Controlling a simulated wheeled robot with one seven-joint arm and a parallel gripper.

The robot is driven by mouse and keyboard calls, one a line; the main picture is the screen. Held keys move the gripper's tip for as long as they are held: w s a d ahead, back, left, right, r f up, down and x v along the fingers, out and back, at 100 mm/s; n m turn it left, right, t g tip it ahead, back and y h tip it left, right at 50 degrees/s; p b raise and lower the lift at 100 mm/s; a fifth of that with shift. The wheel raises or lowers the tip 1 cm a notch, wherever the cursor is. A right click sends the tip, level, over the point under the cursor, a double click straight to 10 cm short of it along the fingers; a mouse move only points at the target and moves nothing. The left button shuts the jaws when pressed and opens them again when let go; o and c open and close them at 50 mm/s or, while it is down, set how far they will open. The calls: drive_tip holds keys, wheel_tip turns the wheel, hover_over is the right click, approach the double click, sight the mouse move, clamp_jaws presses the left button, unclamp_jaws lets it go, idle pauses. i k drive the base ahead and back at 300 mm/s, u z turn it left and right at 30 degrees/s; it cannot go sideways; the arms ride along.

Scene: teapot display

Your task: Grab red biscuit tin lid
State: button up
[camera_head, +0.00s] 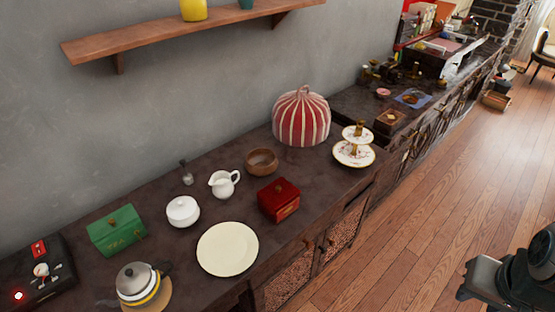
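The red biscuit tin (285,210) stands on the dark sideboard top, near its front edge. Its red lid (277,190) sits on top and has a small knob in its middle. My gripper (478,275) is at the lower right, over the wooden floor and well apart from the tin. Only part of it shows, and its fingers cannot be made out clearly.
A cream plate (228,249) lies left of the tin, a brown bowl (262,161) behind it. A white jug (224,184), sugar bowl (183,211), green tin (118,232) and teapot (138,283) stand further left. A striped cosy (301,118) and tiered stand (354,153) are behind right.

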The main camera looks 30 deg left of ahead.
sight(276, 194)
drive_tip(key=u, duration=1)
drive_tip(key=i, duration=0.95)
drive_tip(key=u, duration=0.9)
